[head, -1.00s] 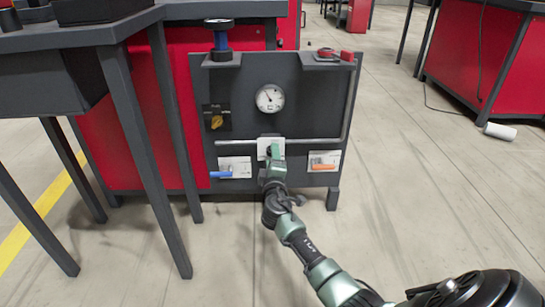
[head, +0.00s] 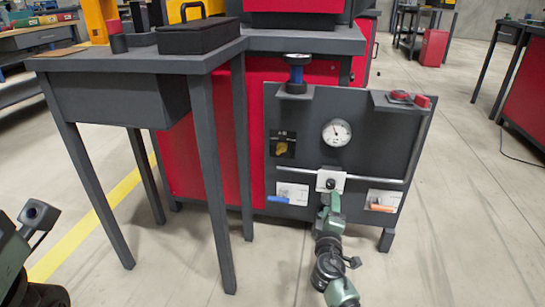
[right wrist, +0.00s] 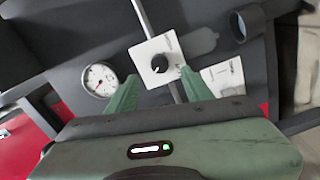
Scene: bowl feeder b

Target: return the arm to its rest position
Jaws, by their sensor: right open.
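My right gripper (head: 329,199) is just in front of and below a small white plate with a black knob (head: 331,183) on the dark grey panel (head: 300,232). In the right wrist view its two green fingers (right wrist: 157,84) are spread apart with nothing between them. The knob (right wrist: 159,64) shows clear beyond the fingertips, on its white plate. My right arm comes up from the bottom of the head view. Part of my left arm shows at the lower left edge, but its fingers are not in view.
A grey table (head: 150,62) with legs stands at left.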

